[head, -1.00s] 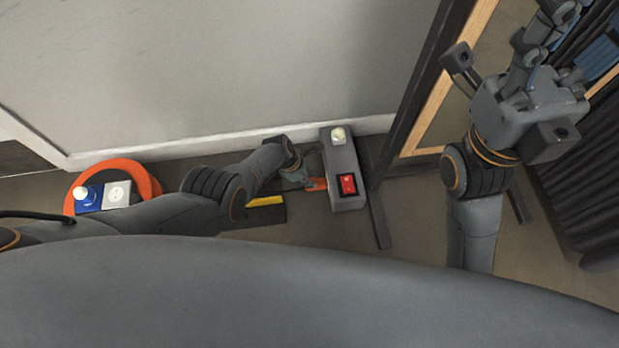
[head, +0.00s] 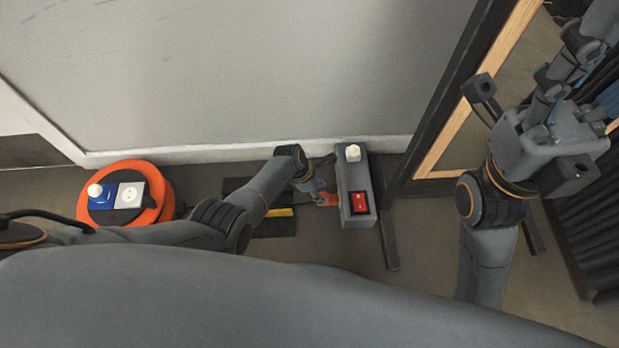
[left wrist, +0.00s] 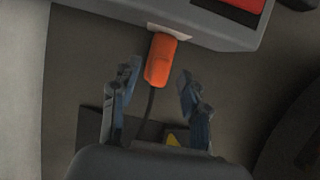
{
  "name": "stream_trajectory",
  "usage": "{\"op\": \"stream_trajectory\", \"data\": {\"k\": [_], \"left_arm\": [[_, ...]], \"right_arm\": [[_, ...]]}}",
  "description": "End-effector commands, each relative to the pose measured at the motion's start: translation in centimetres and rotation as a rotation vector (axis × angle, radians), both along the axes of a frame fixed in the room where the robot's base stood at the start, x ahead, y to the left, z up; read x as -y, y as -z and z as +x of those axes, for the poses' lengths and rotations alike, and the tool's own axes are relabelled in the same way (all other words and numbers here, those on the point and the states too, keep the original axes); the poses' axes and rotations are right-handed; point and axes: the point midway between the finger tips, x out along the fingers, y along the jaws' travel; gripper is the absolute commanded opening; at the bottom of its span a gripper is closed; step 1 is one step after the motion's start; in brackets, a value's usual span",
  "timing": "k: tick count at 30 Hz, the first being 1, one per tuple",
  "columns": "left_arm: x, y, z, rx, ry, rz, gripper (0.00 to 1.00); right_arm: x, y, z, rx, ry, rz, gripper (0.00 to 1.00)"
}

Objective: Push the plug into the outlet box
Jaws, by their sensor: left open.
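The outlet box (head: 355,178) is a long grey block on the floor by the wall, with a red rocker switch and a pale round knob. It also shows at the top of the left wrist view (left wrist: 215,28). The orange plug (head: 326,199) is at the box's left side. In the left wrist view the plug (left wrist: 160,62) meets a pale socket plate on the box; how deep it sits cannot be told. A dark cable trails from it. My left gripper (left wrist: 158,82) is open, its fingers apart on both sides of the plug. My right gripper (head: 560,90) is raised at the right, its fingers unclear.
An orange cable reel (head: 154,192) with a blue and a white socket stands at the left. A dark piece with a yellow stripe (head: 280,212) lies under my left arm. A wood-edged dark frame (head: 480,85) stands right of the box. Dark clothes hang at the far right.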

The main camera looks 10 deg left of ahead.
Motion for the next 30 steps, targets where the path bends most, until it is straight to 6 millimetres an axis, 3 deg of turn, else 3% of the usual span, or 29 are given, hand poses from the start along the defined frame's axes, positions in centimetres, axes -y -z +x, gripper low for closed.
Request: {"op": "stream_trajectory", "data": {"k": [19,30], "left_arm": [[-3.0,-7.8,-1.0,-0.001,0.0,0.002,0.45],[-3.5,-9.1,-1.3,-0.003,0.001,0.002,0.45]], "right_arm": [[0.0,0.0,0.0,0.001,0.0,-0.001,0.53],[0.0,0.0,0.0,0.001,0.0,-0.001,0.53]]}}
